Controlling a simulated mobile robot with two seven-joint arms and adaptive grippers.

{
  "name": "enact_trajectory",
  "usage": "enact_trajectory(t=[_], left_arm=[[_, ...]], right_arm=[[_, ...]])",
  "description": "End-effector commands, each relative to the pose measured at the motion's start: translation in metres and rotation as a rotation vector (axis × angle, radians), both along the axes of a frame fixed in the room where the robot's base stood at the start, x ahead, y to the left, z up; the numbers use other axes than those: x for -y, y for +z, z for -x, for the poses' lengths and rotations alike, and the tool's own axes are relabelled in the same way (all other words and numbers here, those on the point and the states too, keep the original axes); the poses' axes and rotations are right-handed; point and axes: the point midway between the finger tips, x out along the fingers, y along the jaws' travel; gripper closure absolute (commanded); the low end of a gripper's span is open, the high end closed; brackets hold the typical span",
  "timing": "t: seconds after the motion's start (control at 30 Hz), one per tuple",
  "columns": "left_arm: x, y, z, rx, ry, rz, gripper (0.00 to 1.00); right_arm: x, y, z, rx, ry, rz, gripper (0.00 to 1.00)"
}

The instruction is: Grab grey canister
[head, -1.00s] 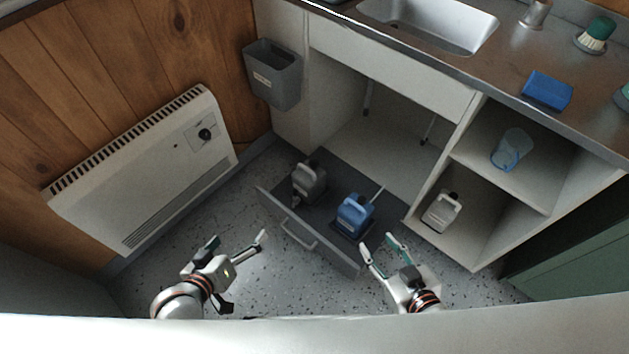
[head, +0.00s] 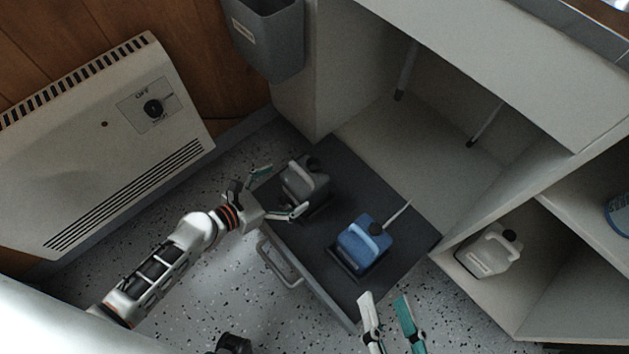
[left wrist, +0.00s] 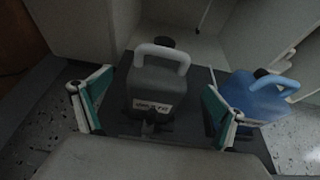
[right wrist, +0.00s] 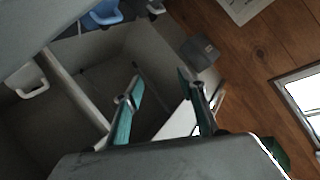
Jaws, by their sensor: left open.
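The grey canister (head: 303,182) stands upright in the pulled-out drawer, at its left end. In the left wrist view the grey canister (left wrist: 155,90) shows a white label, a pale handle and a dark cap. My left gripper (head: 276,190) is open, with one finger on either side of the canister; I cannot tell whether they touch it. In the left wrist view my left gripper (left wrist: 158,108) has its fingers spread left and right of the canister. My right gripper (head: 385,308) is open and empty at the drawer's front right corner; it also shows in the right wrist view (right wrist: 160,85).
A blue canister (head: 364,243) stands in the drawer (head: 318,240) right of the grey one. A pale canister (head: 489,252) sits in the cabinet's lower compartment. A heater (head: 105,140) and a wall bin (head: 268,38) are at the left. Speckled floor is free before the drawer.

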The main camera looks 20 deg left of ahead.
Motion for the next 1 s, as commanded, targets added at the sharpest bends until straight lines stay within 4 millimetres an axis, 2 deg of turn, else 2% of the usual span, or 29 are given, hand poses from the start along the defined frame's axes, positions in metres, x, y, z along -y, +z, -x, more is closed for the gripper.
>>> enact_trajectory(t=[0.6, 0.9, 0.97, 1.0], left_arm=[[0.035, -0.028, -0.053, -0.001, 0.0, -0.001, 0.04], [0.038, -0.027, -0.059, 0.004, -0.002, -0.002, 0.04], [0.038, -0.027, -0.059, 0.004, -0.002, -0.002, 0.17], [0.038, -0.027, -0.059, 0.004, -0.002, -0.002, 0.28]], right_arm=[[-0.017, -0.002, 0.005, -0.058, -0.093, -0.207, 0.6], [-0.018, 0.001, 0.004, -0.056, -0.103, -0.229, 0.6], [-0.018, 0.001, 0.004, -0.056, -0.103, -0.229, 0.6], [-0.018, 0.001, 0.004, -0.057, -0.102, -0.228, 0.6]])
